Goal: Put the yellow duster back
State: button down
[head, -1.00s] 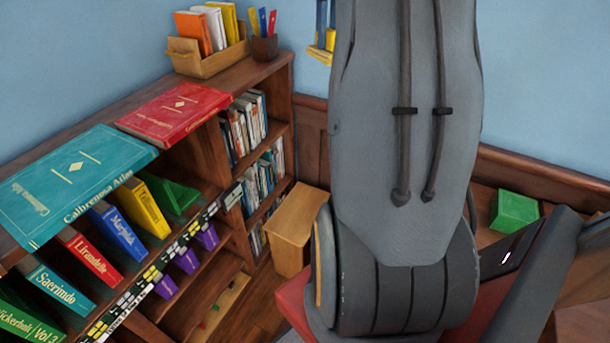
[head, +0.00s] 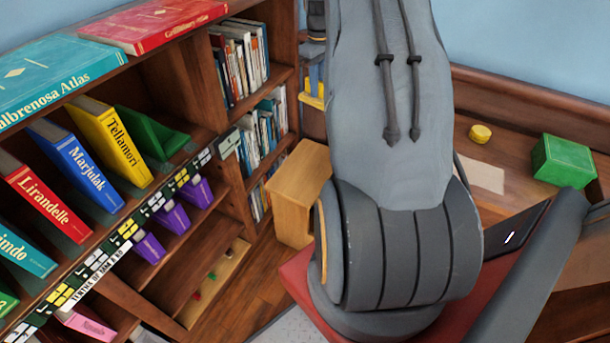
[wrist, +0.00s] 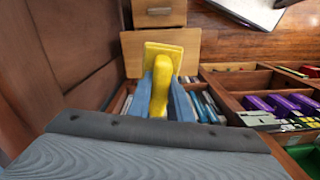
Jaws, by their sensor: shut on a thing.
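The yellow duster (wrist: 163,50) is held between the two blue fingers of my gripper (wrist: 161,92) in the wrist view. Its broad yellow end shows beyond the fingers, over a pale wooden surface. In the head view my gripper (head: 314,78) is partly hidden behind my arm, near the far end of the bookcase (head: 292,30). The duster (head: 312,102) shows there as a yellow strip below the fingers. It hangs apart from the shelves, as far as I can see.
A small wooden cabinet (head: 295,190) stands on the floor at the bookcase's end. A green box (head: 562,160) and a yellow round thing (head: 480,133) rest on a wooden surface at right.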

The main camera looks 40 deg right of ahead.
jog(key=shift+w+a+f+n+b, duration=0.35)
jog(key=shift+f+b, duration=1)
jog(key=shift+f, duration=4.2)
jog(key=shift+w+a+f+n+b, duration=0.1)
jog(key=shift+w+f+n+b, duration=0.8)
jog(key=shift+f, duration=4.65)
jog(key=shift+a+f+m+b, duration=0.2)
jog(key=shift+f+b, duration=1.6)
jog(key=shift+f, duration=3.75)
jog(key=shift+f, duration=0.1)
jog(key=shift+f, duration=0.15)
jog(key=c, duration=1.6)
grip_release()
